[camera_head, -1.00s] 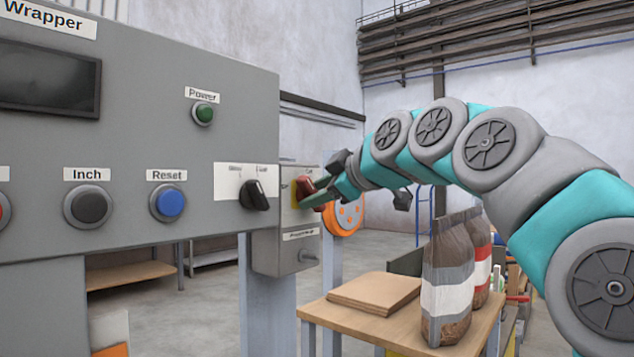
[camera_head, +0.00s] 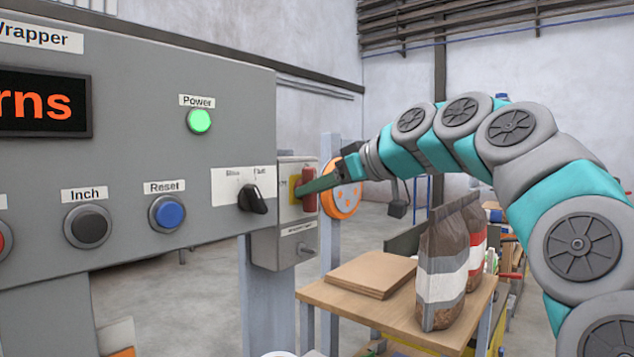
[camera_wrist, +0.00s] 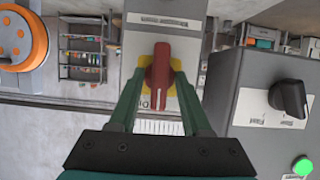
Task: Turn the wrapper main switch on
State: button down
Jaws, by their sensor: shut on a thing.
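The main switch is a red handle (camera_head: 309,188) on a yellow plate, on the side grey box (camera_head: 285,245) at the right end of the wrapper panel. The handle stands upright in the head view. In the wrist view the red handle (camera_wrist: 158,72) lies between the two green fingers of my gripper (camera_wrist: 160,85), which is shut on it. In the head view my gripper (camera_head: 318,184) reaches the handle from the right. The Power lamp (camera_head: 199,120) glows bright green, and the display (camera_head: 40,103) shows orange letters ending in "rns".
The panel also carries a black selector knob (camera_head: 252,199), a blue Reset button (camera_head: 167,213) and a black Inch button (camera_head: 87,227). An orange disc (camera_head: 345,198) is behind the gripper. Bags (camera_head: 442,270) and flat brown sheets (camera_head: 371,273) rest on a table at right.

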jog(key=shift+f, duration=0.2)
dwell(0.3)
jog(key=c, duration=0.7)
grip_release()
jog(key=shift+r, duration=0.1)
jog(key=v, duration=0.7)
jog(key=shift+s+d+r+b, duration=0.15)
jog(key=shift+s+d+b, duration=0.05)
jog(key=shift+d+b, duration=0.15)
jog(key=shift+a, duration=0.1)
